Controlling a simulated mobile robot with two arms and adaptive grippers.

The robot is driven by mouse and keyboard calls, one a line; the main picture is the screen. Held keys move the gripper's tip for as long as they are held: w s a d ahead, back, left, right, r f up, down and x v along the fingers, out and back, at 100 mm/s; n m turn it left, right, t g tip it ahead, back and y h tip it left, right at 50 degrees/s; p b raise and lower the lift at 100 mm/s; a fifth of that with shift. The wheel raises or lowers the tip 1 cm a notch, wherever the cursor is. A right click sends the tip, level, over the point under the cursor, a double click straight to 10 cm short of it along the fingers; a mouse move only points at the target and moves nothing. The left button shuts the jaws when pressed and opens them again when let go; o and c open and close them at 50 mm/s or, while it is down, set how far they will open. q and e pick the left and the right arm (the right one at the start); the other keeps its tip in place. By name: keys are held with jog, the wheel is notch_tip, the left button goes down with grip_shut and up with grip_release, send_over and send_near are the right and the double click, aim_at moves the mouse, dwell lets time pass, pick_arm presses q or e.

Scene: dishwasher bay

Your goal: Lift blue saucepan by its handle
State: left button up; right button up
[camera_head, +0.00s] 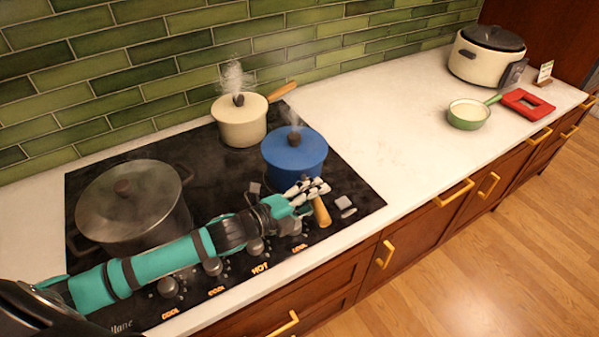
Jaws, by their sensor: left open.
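The blue saucepan (294,150) stands on the black stove top with its lid on and steam rising from it. Its wooden handle (321,212) points toward the front edge of the stove. My left gripper (312,190) is open at the near side of the saucepan, at the handle. Its fingers cover part of the handle where it meets the pan. I cannot tell whether the fingers touch the handle. My right gripper is not in view.
A large grey pot (133,200) stands on the left of the stove, behind my left arm. A cream saucepan (240,122) steams behind the blue one. Knobs line the stove's front. The white counter (400,120) is mostly clear; a green pan (467,114), red item (528,104) and cooker (478,67) stand far right.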

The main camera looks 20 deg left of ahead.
pick_arm(q)
grip_shut()
jog(key=shift+r, duration=0.2)
dwell(0.3)
